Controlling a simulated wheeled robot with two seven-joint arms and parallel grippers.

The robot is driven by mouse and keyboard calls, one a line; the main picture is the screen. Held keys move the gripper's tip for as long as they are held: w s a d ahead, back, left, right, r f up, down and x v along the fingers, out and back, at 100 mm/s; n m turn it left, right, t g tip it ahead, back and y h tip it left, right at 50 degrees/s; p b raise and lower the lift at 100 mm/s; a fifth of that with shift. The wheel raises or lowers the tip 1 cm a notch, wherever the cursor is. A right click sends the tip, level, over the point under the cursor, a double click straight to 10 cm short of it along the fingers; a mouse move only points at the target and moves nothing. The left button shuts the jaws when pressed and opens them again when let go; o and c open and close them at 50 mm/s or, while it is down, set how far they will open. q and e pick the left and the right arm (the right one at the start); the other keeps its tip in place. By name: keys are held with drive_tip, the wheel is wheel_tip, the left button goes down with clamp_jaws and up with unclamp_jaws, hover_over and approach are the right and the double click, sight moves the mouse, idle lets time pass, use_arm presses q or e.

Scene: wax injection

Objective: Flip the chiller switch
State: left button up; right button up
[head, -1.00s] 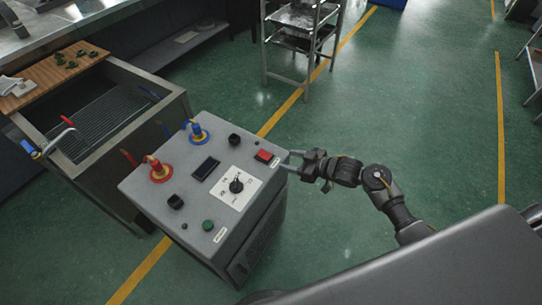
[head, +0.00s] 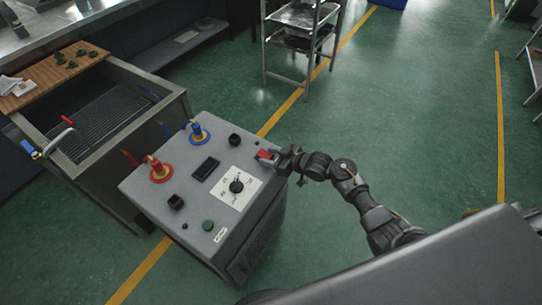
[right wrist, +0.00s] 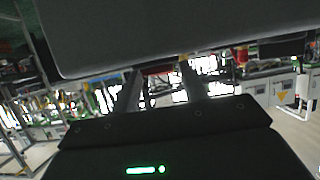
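The chiller (head: 190,225) is a grey box with a sloped control top in the middle of the head view. Its red switch (head: 264,155) sits near the right edge of the top, partly hidden by my right gripper. My right gripper (head: 276,158) is at the switch; whether it touches cannot be told. In the right wrist view its two fingers (right wrist: 160,88) stand apart, with a bit of red between their tips and the grey chiller body (right wrist: 180,30) above. My left gripper is not in view.
The chiller top also carries a black dial (head: 236,186), a green button (head: 208,225), and red (head: 160,172) and blue (head: 198,135) valves. A metal sink (head: 105,120) stands to the left and a rack (head: 300,40) behind.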

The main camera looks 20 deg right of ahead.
drive_tip(key=c, duration=0.7)
drive_tip(key=g+p, duration=0.1)
drive_tip(key=p, duration=0.1)
drive_tip(key=r+g+h+p, duration=0.1)
drive_tip(key=p, duration=0.1)
drive_tip(key=h+p, duration=0.1)
drive_tip(key=p, duration=0.2)
drive_tip(key=shift+w+a+r+g, duration=0.2)
drive_tip(key=shift+w+r+g, duration=0.1)
drive_tip(key=shift+g, duration=0.1)
drive_tip(key=shift+h+p, duration=0.4)
drive_tip(key=shift+f+g, duration=0.3)
drive_tip(key=shift+g, duration=0.1)
drive_tip(key=o, duration=1)
drive_tip(key=shift+c, duration=0.2)
